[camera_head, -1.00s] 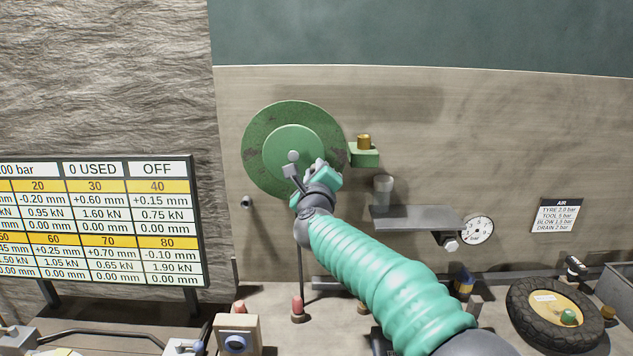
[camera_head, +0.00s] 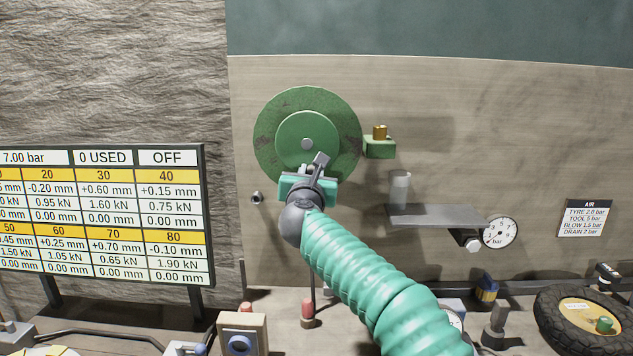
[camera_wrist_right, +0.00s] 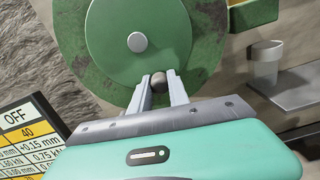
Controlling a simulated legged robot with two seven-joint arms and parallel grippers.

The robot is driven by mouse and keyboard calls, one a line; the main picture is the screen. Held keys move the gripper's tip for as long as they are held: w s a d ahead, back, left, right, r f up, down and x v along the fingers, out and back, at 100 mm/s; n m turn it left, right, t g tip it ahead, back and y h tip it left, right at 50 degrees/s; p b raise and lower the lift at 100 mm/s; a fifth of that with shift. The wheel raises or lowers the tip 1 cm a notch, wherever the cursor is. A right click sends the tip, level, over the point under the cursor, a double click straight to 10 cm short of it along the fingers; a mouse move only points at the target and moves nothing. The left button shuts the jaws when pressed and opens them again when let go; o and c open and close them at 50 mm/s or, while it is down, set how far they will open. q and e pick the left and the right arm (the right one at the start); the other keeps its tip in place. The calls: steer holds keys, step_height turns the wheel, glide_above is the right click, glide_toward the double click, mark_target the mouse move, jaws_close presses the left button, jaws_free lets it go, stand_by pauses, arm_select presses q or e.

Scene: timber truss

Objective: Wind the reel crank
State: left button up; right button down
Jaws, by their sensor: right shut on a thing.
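The green reel (camera_head: 276,115) is mounted on the wall, with a smaller green disc and a grey hub (camera_head: 306,144) at its centre. My right gripper (camera_head: 317,165) is at the lower part of the disc, just below the hub. In the right wrist view, its two grey fingers are shut on a dark round crank knob (camera_wrist_right: 159,82), below the hub. The crank arm itself is mostly hidden by the gripper. My left gripper is not in view.
A green bracket with a brass fitting (camera_head: 380,147) sits right of the reel. A grey shelf (camera_head: 436,216) with a clear cup (camera_head: 400,188) and a pressure gauge (camera_head: 500,232) are lower right. A readings board (camera_head: 100,215) stands left. A tyre (camera_head: 560,315) lies on the bench.

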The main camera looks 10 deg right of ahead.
mark_target(289, 163)
steer(key=a+m, duration=0.1)
steer(key=m, duration=0.1)
steer(key=w+a+m+b, duration=0.1)
steer(key=m, duration=0.2)
steer(key=a+m+b, duration=0.1)
steer(key=a+m, duration=0.1)
steer(key=m, duration=0.1)
steer(key=shift+w+a+f, duration=0.1)
steer(key=shift+w, duration=0.05)
steer(key=shift+w+a+r+m, duration=0.1)
steer(key=shift+a+r+m, duration=0.2)
steer(key=shift+m, duration=0.4)
steer(key=shift+a+r+m, duration=0.2)
steer(key=shift+r+m, duration=0.1)
steer(key=shift+m, duration=0.4)
steer(key=shift+r, duration=0.1)
steer(key=c, duration=1.5)
jaws_free()
steer(key=shift+o, duration=1.2)
steer(key=shift+a, duration=0.1)
